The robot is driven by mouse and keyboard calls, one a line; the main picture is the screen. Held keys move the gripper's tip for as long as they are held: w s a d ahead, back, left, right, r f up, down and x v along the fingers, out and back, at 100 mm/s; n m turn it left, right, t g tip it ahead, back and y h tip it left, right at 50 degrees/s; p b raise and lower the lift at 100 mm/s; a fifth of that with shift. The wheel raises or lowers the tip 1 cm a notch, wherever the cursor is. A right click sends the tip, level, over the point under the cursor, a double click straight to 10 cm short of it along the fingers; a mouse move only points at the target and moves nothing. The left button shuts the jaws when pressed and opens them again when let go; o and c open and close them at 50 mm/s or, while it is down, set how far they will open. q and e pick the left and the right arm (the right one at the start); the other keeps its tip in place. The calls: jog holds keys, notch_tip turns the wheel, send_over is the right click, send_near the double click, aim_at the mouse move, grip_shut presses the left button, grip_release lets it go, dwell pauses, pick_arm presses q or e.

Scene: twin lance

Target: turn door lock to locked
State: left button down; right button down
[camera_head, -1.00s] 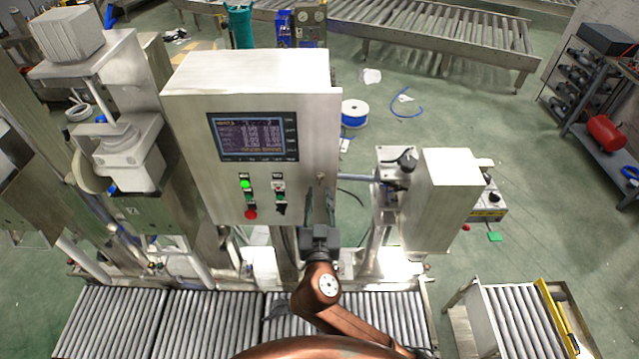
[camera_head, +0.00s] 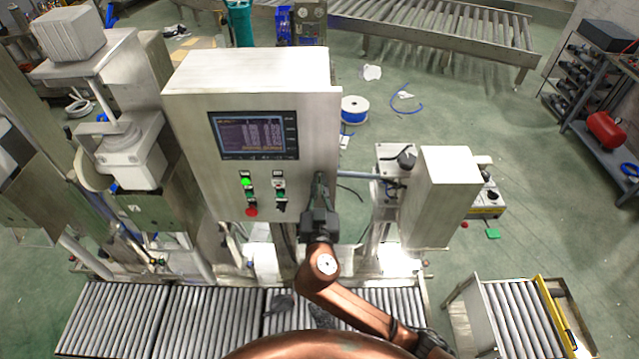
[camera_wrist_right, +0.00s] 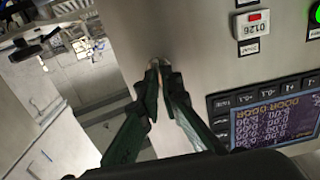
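The door lock is a small metal piece on the right part of the front of the steel control cabinet (camera_head: 185,130). In the head view my right gripper (camera_head: 321,182) reaches up to that spot and hides the lock. In the right wrist view the lock (camera_wrist_right: 155,62) shows as a small silvery bit at the fingertips. The two dark green fingers of my right gripper (camera_wrist_right: 160,72) converge closely around it and appear shut on it. Which way the lock is turned cannot be made out. My left gripper is not in view.
The cabinet front carries a screen (camera_head: 254,136), a green lamp (camera_head: 246,182) and a red button (camera_head: 251,211) left of my gripper. A steel box (camera_head: 445,195) stands to the right. A roller conveyor (camera_head: 120,318) runs below.

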jog(key=shift+n, duration=0.3)
jog(key=shift+a+f+n+p, duration=0.15)
jog(key=shift+n+p, duration=1.75)
jog(key=shift+n, duration=2.45)
jog(key=shift+a+f+n+p, duration=0.1)
jog(key=shift+n+p, duration=1.8)
jog(key=shift+n, duration=2.45)
jog(key=c, duration=2.2)
grip_release()
jog(key=shift+o, duration=0.2)
